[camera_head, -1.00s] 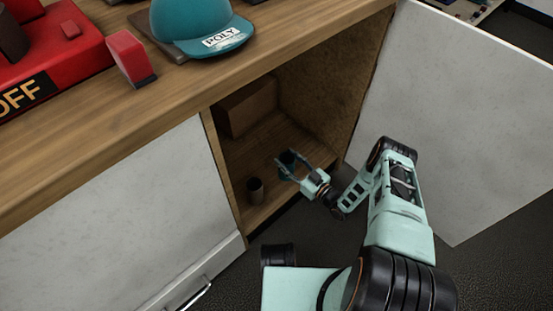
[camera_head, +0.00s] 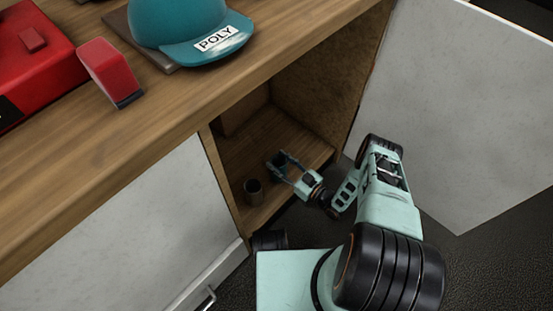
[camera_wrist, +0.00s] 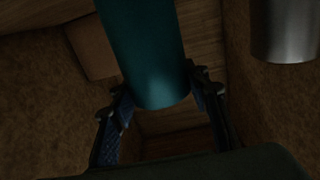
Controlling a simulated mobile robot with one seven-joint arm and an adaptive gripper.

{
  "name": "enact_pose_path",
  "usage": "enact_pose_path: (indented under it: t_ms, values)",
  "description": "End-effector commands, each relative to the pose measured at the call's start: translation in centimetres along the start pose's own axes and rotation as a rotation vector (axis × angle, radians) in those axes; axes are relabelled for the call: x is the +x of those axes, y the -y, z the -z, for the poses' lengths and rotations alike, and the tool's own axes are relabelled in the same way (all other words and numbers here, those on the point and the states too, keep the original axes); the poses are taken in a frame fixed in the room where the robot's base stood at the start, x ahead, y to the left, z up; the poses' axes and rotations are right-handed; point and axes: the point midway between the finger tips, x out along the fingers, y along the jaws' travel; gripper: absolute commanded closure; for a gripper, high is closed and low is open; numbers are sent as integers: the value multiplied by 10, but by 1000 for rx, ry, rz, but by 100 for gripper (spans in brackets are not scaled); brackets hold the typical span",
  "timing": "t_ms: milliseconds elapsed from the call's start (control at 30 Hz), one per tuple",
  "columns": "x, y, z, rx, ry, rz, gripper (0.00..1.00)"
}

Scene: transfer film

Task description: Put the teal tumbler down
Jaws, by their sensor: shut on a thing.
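The teal tumbler (camera_wrist: 145,50) fills the upper middle of the wrist view, tilted in the picture, between the two fingers of my gripper (camera_wrist: 163,95). My gripper is shut on it. In the head view the tumbler (camera_head: 280,160) looks dark and small, inside the open cupboard, partly hidden by my gripper (camera_head: 285,166). I cannot tell whether its base touches the cupboard floor (camera_head: 262,138).
A grey metal cup (camera_wrist: 285,28) stands close by, left of my gripper in the head view (camera_head: 253,191). A brown box (camera_head: 240,112) is further back. The cupboard's wall (camera_head: 325,85) and open white door (camera_head: 450,110) lie right. A teal cap (camera_head: 190,30) is on top.

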Motion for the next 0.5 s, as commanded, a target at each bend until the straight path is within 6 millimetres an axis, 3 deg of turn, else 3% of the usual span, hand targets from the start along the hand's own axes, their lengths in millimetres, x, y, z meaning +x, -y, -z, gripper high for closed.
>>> enact_pose_path:
  t_ms: [67, 300, 333, 500]
  values:
    - [-5, 2, -9, -1, -2, -2, 100]
    - [-7, 3, -9, -2, -3, -1, 100]
    - [-7, 3, -9, -2, -1, -1, 54]
    - [-7, 3, -9, -1, -2, -1, 40]
